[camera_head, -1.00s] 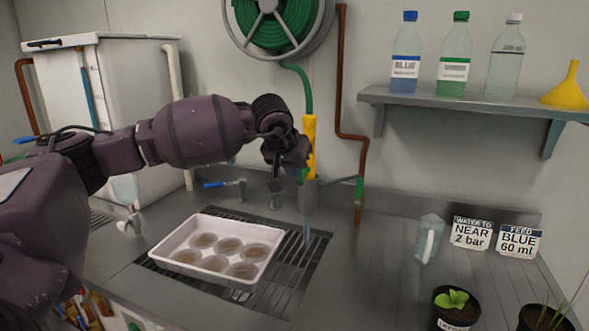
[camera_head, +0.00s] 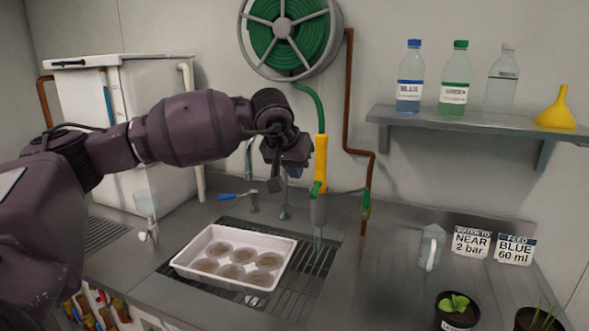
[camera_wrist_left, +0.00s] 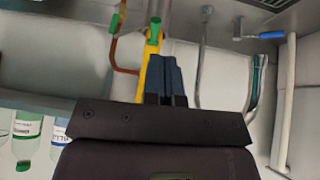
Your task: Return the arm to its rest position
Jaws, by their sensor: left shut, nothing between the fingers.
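My left arm comes in from the left in the head view, bent over the sink area. Its gripper (camera_head: 294,172) hangs above the back of the counter, just left of the yellow hose wand (camera_head: 321,160). The gripper is shut and empty, with a gap between it and the wand. In the left wrist view the closed blue fingers (camera_wrist_left: 165,75) overlap the yellow wand (camera_wrist_left: 148,60) in the picture. The wand stands upright in a grey holder (camera_head: 318,208). My right gripper is not in view.
A white tray with several round brown pots (camera_head: 290,252) sits on the drain grate. A blue-handled tap (camera_head: 238,196) is below my arm. A shelf (camera_head: 470,122) with bottles and a yellow funnel is at right. A clear jug (camera_head: 430,248), signs and potted plants stand on the right counter.

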